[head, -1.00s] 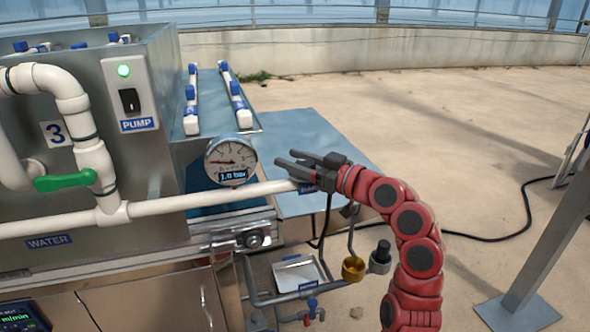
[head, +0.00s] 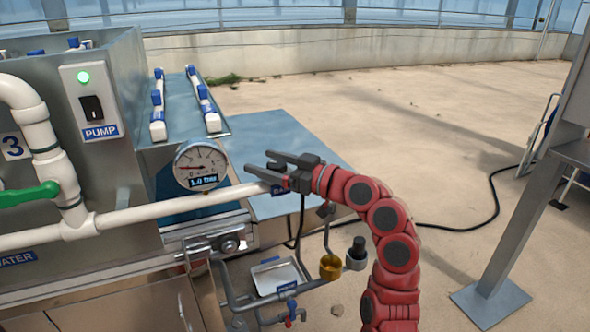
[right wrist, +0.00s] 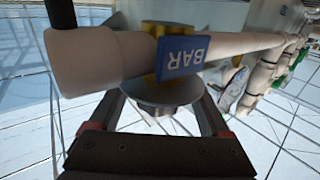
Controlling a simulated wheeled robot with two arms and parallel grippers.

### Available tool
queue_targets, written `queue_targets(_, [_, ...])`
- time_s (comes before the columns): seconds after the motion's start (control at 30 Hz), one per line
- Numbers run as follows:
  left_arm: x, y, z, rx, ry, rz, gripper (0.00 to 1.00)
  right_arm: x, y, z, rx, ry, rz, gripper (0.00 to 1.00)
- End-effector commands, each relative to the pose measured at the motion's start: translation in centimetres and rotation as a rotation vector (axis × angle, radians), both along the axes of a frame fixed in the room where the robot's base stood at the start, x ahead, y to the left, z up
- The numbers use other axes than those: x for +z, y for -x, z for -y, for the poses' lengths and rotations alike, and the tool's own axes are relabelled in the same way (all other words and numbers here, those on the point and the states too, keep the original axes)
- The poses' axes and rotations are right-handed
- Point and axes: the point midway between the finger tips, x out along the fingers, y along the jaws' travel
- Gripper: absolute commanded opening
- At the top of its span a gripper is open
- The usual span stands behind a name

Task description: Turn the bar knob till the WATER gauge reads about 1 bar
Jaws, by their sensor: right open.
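The round WATER gauge (head: 200,166) stands on the white pipe (head: 150,211); its display reads about 1.0 bar. Its needle points left. My right gripper (head: 258,162) is open at the pipe's right end, to the right of the gauge. In the right wrist view, the grey round bar knob (right wrist: 163,92) sits under the blue BAR label (right wrist: 184,55), between the two open fingers (right wrist: 158,112). The fingers stand at either side of it; I cannot tell if one touches. In the head view the gripper largely hides the knob. My left gripper is not in view.
The PUMP switch box (head: 91,101) with a lit green lamp is on the tank at left. A green-handled valve (head: 36,195) is on the pipe. Below the gripper are a brass cup (head: 330,267) and a white tray (head: 274,278). A grey post (head: 525,210) stands at right.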

Motion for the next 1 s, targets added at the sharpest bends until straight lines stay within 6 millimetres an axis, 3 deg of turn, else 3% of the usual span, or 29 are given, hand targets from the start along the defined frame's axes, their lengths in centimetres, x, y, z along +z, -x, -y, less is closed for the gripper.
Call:
queue_targets(0.6, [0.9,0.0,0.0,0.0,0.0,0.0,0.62,0.1,8.2,11.8,-0.007,0.0,0.001,0.81])
queue_targets(0.8, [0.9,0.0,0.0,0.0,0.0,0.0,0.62,0.0,9.4,13.4,-0.002,0.0,-0.001,0.81])
queue_targets(1.0, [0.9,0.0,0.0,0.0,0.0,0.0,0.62,-0.1,9.7,13.6,-0.001,0.0,-0.001,0.81])
